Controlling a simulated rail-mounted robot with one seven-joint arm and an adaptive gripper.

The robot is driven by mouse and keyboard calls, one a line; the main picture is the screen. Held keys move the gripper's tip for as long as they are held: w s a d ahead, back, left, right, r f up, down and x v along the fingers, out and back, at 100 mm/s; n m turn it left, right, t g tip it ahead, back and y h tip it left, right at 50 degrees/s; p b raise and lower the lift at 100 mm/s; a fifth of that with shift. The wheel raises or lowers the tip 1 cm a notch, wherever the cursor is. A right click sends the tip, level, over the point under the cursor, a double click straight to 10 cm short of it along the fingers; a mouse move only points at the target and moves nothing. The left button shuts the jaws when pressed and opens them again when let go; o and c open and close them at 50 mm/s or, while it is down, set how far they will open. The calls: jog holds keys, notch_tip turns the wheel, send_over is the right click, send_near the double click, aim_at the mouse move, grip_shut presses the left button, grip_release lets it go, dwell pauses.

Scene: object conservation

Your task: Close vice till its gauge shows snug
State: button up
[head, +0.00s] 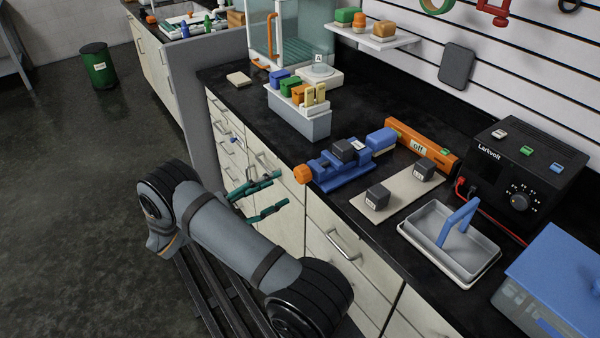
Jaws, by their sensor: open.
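The blue vice (328,174) sits near the front edge of the black worktop. Its round orange knob (303,173) faces the front left. A dark block with a pale label (343,150) sits at the vice's jaws; I cannot tell whether the jaws touch it. An orange bar (440,156) behind the vice carries a small display (418,147) that seems to read "off"; I cannot make out a separate gauge. My gripper (283,188) has its teal fingers spread, empty, in front of the drawers, left of and slightly below the knob, apart from it.
Two dark blocks stand on a beige mat (397,193) right of the vice. A grey tray (450,240) with a blue handle and a black power unit (518,175) stand farther right. A grey bin (300,122) with coloured items stands left of the vice. Drawer handles protrude below.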

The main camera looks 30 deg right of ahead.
aim_at(298, 177)
jog(key=d, duration=0.3)
jog(key=w+d+p, duration=0.1)
jog(key=d, duration=0.2)
jog(key=d+p, duration=0.1)
jog(key=d, duration=0.2)
jog(key=shift+w+d, duration=0.2)
jog(key=shift+d, duration=0.15)
jog(key=c, duration=0.3)
jog(key=c, duration=0.8)
jog(key=shift+c, duration=0.3)
